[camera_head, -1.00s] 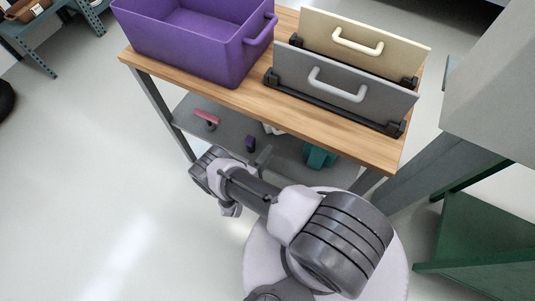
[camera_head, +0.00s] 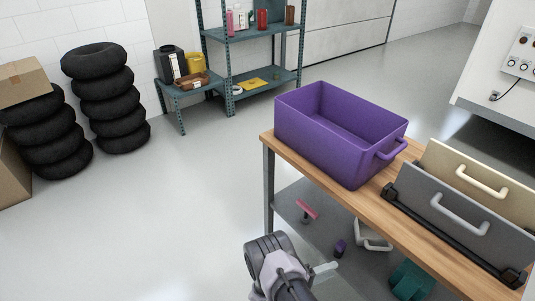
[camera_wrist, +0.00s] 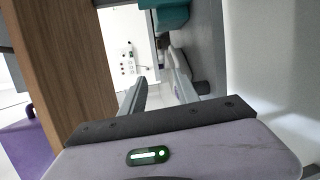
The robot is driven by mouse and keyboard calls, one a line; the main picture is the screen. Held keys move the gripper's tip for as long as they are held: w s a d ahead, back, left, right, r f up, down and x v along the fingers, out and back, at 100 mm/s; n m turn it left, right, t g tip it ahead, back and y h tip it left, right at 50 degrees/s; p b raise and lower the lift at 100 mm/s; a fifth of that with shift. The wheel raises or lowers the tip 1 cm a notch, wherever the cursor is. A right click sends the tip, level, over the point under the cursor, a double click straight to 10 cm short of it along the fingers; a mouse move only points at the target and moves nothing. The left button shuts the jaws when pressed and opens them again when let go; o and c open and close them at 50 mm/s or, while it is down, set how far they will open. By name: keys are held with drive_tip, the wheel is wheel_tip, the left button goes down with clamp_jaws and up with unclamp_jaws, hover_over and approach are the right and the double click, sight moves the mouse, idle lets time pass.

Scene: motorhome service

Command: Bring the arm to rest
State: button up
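My arm shows at the bottom of the head view, low in front of the workbench (camera_head: 370,205). My gripper (camera_wrist: 157,78) shows in the wrist view with its two fingers apart and nothing between them. In the head view most of the gripper is hidden behind my wrist. It is beside the bench's lower shelf (camera_head: 290,205), below the wooden top. In the wrist view the wooden top edge (camera_wrist: 70,60) is close on the left, and a teal object (camera_wrist: 172,17) lies beyond the fingers.
An empty purple bin (camera_head: 335,150) and two handled panels, grey (camera_head: 455,215) and cream (camera_head: 490,180), stand on the bench. Below are a pink-headed tool (camera_head: 307,209) and a teal item (camera_head: 410,281). Tyre stacks (camera_head: 100,100) and a shelving rack (camera_head: 250,75) stand behind.

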wheel_tip(320, 180, up, 16)
drive_tip(key=w+d+f+m+g+y, duration=0.1)
drive_tip(key=w+m+g, duration=0.1)
drive_tip(key=m+g, duration=0.3)
drive_tip(key=s+a+r+m+g+y, duration=0.1)
drive_tip(key=s+r+g+y, duration=0.2)
drive_tip(key=r, duration=0.6)
drive_tip(key=s+r+m+y, duration=0.2)
drive_tip(key=s+r+y, duration=0.15)
drive_tip(key=r, duration=0.45)
drive_tip(key=s+a+r+m+t+y, duration=0.1)
drive_tip(key=s+a+r+t+y, duration=0.2)
drive_tip(key=s+a+r+y, duration=0.2)
drive_tip(key=s+a+r+m+t+y, duration=0.1)
drive_tip(key=s+a+r+t+y, duration=0.3)
drive_tip(key=s+r, duration=0.6)
drive_tip(key=shift+s+a+r+t+y, duration=0.35)
drive_tip(key=shift+s+a, duration=0.2)
drive_tip(key=shift+a, duration=0.4)
